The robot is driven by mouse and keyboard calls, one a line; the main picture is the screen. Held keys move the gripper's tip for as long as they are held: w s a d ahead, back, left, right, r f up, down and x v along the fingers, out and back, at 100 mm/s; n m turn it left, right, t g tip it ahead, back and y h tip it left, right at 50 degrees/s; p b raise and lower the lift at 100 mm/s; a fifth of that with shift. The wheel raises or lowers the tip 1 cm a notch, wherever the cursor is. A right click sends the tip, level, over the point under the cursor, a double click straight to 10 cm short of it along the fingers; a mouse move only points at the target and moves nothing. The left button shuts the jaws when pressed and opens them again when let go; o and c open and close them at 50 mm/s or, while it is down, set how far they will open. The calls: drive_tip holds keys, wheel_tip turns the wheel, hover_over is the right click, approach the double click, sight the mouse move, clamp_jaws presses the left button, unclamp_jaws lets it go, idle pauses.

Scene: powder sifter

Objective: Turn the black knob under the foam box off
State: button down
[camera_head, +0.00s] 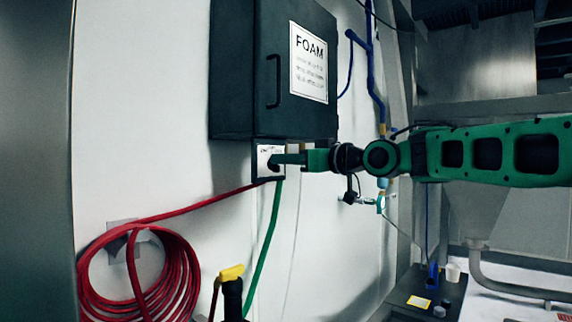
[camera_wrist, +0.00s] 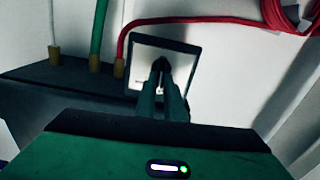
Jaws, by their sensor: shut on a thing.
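The dark foam box (camera_head: 245,70) hangs on the white wall, with a FOAM label (camera_head: 308,62) on its front side. Below it is a small white panel (camera_head: 264,152) with a dark frame, which also shows in the wrist view (camera_wrist: 141,52). The black knob (camera_head: 273,163) sits on this panel and is mostly covered by my fingers. In the wrist view the knob (camera_wrist: 161,64) shows dark between the fingertips. My gripper (camera_head: 278,159) reaches in from the right, its fingers (camera_wrist: 162,80) shut on the knob. The knob's exact turn angle cannot be told.
A red hose (camera_head: 205,204) runs from below the panel to a coil (camera_head: 135,275) on the wall at left. A green hose (camera_head: 266,245) hangs down below the panel. Blue pipes (camera_head: 371,75) and a valve stand behind my arm.

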drive_tip(key=shift+s+a+f+n, duration=0.1)
drive_tip(key=shift+s+n, duration=0.05)
drive_tip(key=shift+n, duration=1.85)
drive_tip(key=shift+s+a+f+n, duration=0.1)
drive_tip(key=shift+n, duration=1.9)
drive_tip(key=c, duration=1.8)
unclamp_jaws()
drive_tip(key=shift+c, duration=0.2)
drive_tip(key=shift+a, duration=0.1)
drive_tip(key=v, duration=1)
drive_tip(key=shift+s+d, duration=0.2)
drive_tip(key=shift+d, duration=0.1)
drive_tip(key=shift+f, duration=0.1)
